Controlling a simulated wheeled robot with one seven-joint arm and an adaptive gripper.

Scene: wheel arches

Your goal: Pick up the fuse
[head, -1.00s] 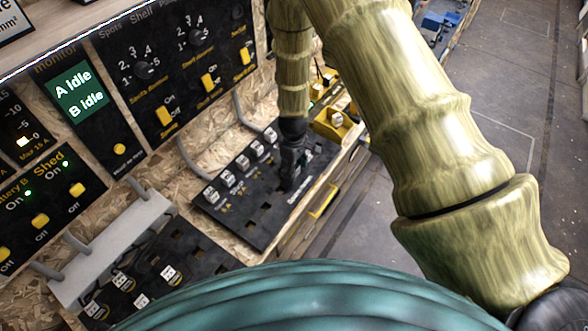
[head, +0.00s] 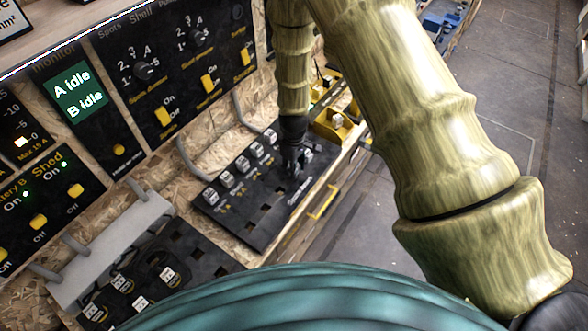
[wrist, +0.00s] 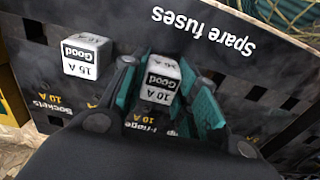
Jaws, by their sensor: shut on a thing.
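My gripper (wrist: 160,72) is shut on a white cube-shaped fuse (wrist: 158,84) marked "10 A Good". In the wrist view, a teal finger lies on each side of it. The fuse's lower part is hidden, so I cannot tell whether it is clear of the panel. In the head view, my gripper (head: 291,160) points down over the black spare fuses panel (head: 262,212), and the held fuse is hard to make out. A "15 A Good" fuse (wrist: 84,56) stands left of the gripper in the wrist view.
Several white fuses (head: 228,179) stand in a row along the panel's back edge. More fuses (head: 121,282) sit on a lower-left panel. A yellow box (head: 333,124) stands right of my gripper. Grey cable loops (head: 190,160) rise behind the row. Open floor (head: 440,200) lies right.

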